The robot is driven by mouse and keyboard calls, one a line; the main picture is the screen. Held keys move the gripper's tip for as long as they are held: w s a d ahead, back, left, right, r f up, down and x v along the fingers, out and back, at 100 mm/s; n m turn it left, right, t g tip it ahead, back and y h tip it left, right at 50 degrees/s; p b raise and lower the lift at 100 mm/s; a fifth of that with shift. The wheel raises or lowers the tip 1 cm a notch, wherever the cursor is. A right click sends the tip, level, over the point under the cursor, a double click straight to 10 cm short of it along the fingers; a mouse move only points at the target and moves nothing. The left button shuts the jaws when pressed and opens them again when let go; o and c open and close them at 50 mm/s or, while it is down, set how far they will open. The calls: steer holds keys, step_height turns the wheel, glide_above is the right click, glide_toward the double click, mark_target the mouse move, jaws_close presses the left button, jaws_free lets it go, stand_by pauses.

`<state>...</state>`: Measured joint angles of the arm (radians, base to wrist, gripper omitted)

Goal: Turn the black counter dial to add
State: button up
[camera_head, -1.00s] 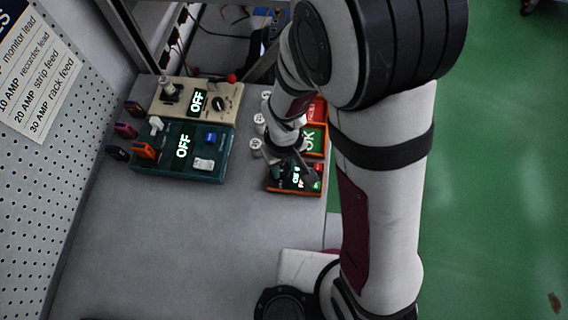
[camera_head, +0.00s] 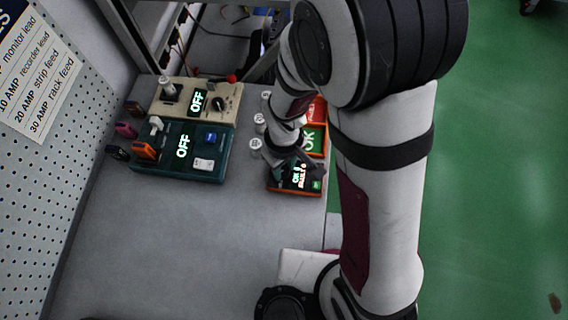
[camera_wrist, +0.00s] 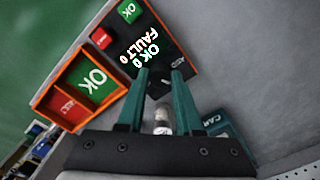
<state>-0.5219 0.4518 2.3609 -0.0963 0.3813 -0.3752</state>
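The counter (camera_head: 284,187) is a dark box with an orange edge, under my gripper in the head view. In the wrist view the counter (camera_wrist: 172,50) shows a lit display (camera_wrist: 140,52) reading OK 0 and FAULT 0, a green OK button (camera_wrist: 130,11) and a red button (camera_wrist: 101,38). A dark shape that looks like the black dial (camera_wrist: 157,88) lies between my fingertips, partly hidden; contact cannot be made out. My gripper (camera_wrist: 160,73) points down at the counter with its two teal fingers apart. In the head view my gripper (camera_head: 297,172) partly covers the counter.
An orange tray (camera_wrist: 35,102) with green OK and red FAULT sections adjoins the counter. Several white-topped pieces (camera_head: 256,144) stand left of it. A teal box (camera_head: 178,171) and a beige box (camera_head: 172,110) both read OFF. The grey bench (camera_head: 190,245) in front is clear.

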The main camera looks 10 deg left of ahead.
mark_target(284, 170)
steer(key=o, duration=0.4)
step_height(284, 170, up, 16)
steer(key=shift+f, duration=0.1)
steer(key=s+d+m, duration=0.3)
steer(key=m, duration=0.2)
steer(key=s+d+r+m+y, duration=0.1)
steer(key=s+d+m, duration=0.3)
steer(key=m, duration=0.1)
steer(key=s+d+r+m, duration=0.1)
steer(key=s+d+m, duration=0.2)
steer(key=s+m, duration=0.1)
steer(key=shift+d+r+m+y, duration=0.2)
steer(key=shift+m+y, duration=0.2)
